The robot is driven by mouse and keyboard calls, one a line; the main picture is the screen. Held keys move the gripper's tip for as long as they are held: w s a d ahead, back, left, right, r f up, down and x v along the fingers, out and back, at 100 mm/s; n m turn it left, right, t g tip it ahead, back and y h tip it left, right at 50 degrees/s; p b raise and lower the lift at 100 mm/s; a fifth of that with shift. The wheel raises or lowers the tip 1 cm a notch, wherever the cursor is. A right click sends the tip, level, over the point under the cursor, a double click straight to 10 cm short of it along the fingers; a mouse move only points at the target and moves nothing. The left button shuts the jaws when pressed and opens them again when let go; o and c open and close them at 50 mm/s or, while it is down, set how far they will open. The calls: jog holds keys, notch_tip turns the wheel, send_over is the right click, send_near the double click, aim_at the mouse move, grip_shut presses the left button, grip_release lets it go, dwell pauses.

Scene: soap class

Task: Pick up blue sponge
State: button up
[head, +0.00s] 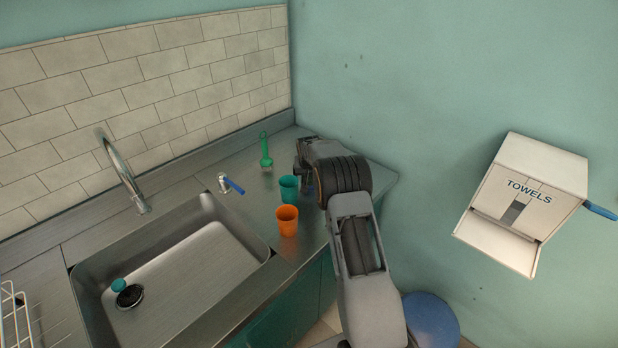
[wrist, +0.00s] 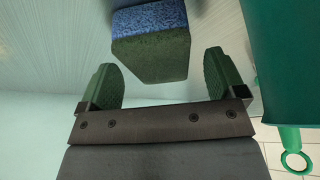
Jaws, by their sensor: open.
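The blue sponge (wrist: 152,48) shows in the wrist view at top middle, with a blue layer and a dark green layer. My gripper (wrist: 160,80) is open, with its two green fingers apart. The near end of the sponge appears in the gap between the fingertips, with space visible on both sides. In the head view my gripper (head: 303,165) is low over the right end of the counter, and the sponge is mostly or wholly hidden there.
A teal cup (head: 289,188) stands close left of my gripper, with an orange cup (head: 287,220) in front. A green brush-like item (head: 265,150) is behind. The sink (head: 190,265) lies left, with a tap (head: 122,170). A towel dispenser (head: 525,200) hangs on the right wall.

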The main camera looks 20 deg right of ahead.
jog(key=shift+x, duration=0.85)
jog(key=shift+f, duration=0.15)
jog(key=c, duration=1.1)
jog(key=shift+o, duration=0.2)
